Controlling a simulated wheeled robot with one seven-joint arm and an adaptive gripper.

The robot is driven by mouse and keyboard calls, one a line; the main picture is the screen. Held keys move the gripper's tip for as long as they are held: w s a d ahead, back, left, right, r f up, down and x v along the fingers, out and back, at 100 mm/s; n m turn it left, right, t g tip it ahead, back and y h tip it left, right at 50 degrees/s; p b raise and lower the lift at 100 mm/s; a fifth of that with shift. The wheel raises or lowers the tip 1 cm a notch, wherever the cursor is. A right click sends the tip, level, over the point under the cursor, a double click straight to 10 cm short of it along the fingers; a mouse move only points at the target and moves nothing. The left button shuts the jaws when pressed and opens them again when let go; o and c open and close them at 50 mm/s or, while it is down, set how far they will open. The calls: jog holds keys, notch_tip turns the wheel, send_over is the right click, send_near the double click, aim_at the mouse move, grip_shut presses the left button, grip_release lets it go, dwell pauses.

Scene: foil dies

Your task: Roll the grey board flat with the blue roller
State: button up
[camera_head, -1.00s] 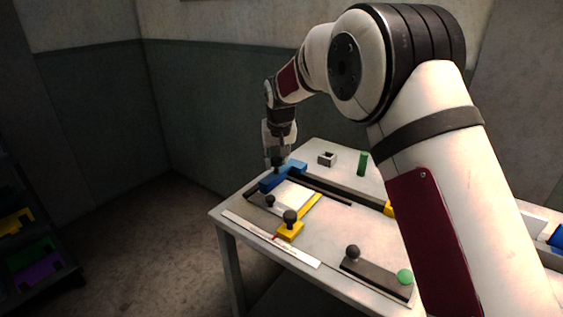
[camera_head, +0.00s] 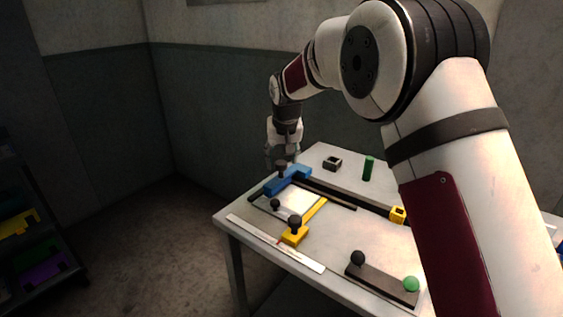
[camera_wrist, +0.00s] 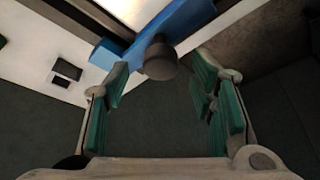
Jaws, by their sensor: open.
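The blue roller (camera_head: 290,180) lies across the far left end of a dark-edged fixture on the table. A dark knob (camera_head: 282,173) stands on it. A pale flat panel (camera_head: 297,202), which seems to be the grey board, lies in front of the roller. Whether it is flat is hard to tell. My gripper (camera_head: 282,164) is over the knob end of the roller. In the wrist view my gripper (camera_wrist: 162,82) is open, with teal pads on either side of the knob (camera_wrist: 160,58) and apart from it. The blue roller (camera_wrist: 150,35) runs just beyond the fingers.
A yellow block with a black knob (camera_head: 295,228) stands in front of the panel. A dark plate (camera_head: 383,283) with a black ball and a green ball lies at the front right. A green cylinder (camera_head: 368,169) and a small dark block (camera_head: 332,163) stand behind. My arm hides the right side.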

jog(key=v, duration=0.9)
jog(key=shift+r, duration=0.4)
jog(key=shift+s, duration=0.1)
jog(key=s+d+r+p, duration=0.1)
jog(key=s+d+r, duration=0.3)
jog(key=s+d, duration=0.15)
jog(key=s+d+r+m+p, duration=0.1)
jog(key=s+d+r, duration=0.25)
jog(key=s, duration=0.35)
jog(key=s+d+r+p, duration=0.1)
jog(key=s+d+r, duration=0.35)
jog(key=s, duration=0.25)
jog(key=s+d+f+p, duration=0.1)
jog(key=s+d, duration=0.2)
jog(key=s, duration=0.6)
jog(key=s+d+f+p, duration=0.1)
jog(key=s+d+f, duration=0.1)
jog(key=s, duration=0.7)
jog(key=s+d+f+m+p, duration=0.1)
jog(key=s+d, duration=0.3)
jog(key=s, duration=0.5)
jog(key=shift+f+h+p, duration=0.35)
jog(key=shift+h+p, duration=0.05)
jog(key=shift+p, duration=0.1)
